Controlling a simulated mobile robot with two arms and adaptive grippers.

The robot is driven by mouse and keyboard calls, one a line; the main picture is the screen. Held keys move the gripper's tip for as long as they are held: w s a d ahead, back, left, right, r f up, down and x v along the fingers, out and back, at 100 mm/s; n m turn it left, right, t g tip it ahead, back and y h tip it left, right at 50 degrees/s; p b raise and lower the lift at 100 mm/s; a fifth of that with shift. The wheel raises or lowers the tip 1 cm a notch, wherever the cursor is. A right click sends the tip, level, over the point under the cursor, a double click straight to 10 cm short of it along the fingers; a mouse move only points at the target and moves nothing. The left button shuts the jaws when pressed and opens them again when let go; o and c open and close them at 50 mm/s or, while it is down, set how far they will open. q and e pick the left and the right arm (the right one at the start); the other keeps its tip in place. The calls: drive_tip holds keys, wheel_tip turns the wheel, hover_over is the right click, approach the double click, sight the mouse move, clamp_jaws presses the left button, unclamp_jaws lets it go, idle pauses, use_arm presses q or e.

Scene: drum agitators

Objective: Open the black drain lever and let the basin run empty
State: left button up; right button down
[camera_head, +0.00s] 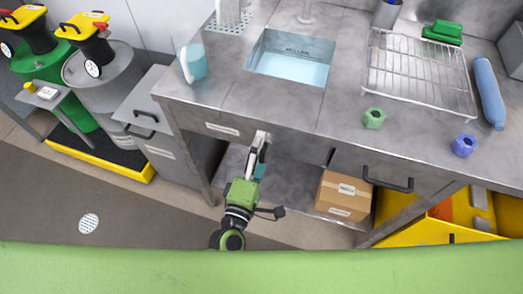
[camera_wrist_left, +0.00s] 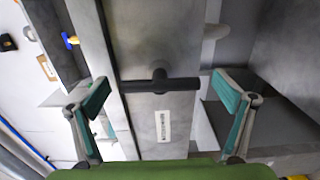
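The basin (camera_head: 290,66) is sunk in the steel counter and holds light blue water. In the left wrist view, a black bar-shaped lever (camera_wrist_left: 140,87) with a short central stub is mounted on the grey front panel, near a small white label (camera_wrist_left: 163,127). My left gripper (camera_wrist_left: 163,94) is open there, its teal-padded fingers standing wide apart beyond the two ends of the lever, with no contact visible. In the head view, my left gripper (camera_head: 260,146) is at the counter's front edge, below the basin, and largely covers the lever. My right gripper is in neither view.
A pitcher (camera_head: 193,62) stands left of the basin; a wire rack (camera_head: 420,72), green nut (camera_head: 374,118) and blue nut (camera_head: 464,145) lie to the right. A black drawer handle (camera_head: 388,182) sticks out at right. A carton (camera_head: 344,196) sits on the lower shelf.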

use_arm(q)
drive_tip(key=v, duration=1.2)
idle(0.5)
drive_tip(key=s+a+f+m+g+y, duration=0.1)
drive_tip(key=s+a+f+m+g, duration=0.2)
drive_tip(key=f, duration=0.8)
drive_tip(key=s+a+f+m+g, duration=0.1)
drive_tip(key=a+f+m+g, duration=0.3)
drive_tip(key=f, duration=0.6)
drive_tip(key=s+a+f+m+g+y, duration=0.15)
drive_tip(key=f+m, duration=0.25)
drive_tip(key=f, duration=0.7)
drive_tip(key=s+a+f+m+g+y, duration=0.1)
drive_tip(key=s+a+f+m+g, duration=0.2)
drive_tip(key=s+f, duration=0.4)
drive_tip(key=s+a+f+m+g+y, duration=0.2)
drive_tip(key=s+a+f, duration=0.6)
drive_tip(key=s, duration=0.7)
drive_tip(key=m+g, duration=0.1)
drive_tip(key=g, duration=0.1)
drive_tip(key=shift+a+f+g, duration=0.2)
drive_tip(key=shift+f+g, duration=0.1)
drive_tip(key=shift+g, duration=0.05)
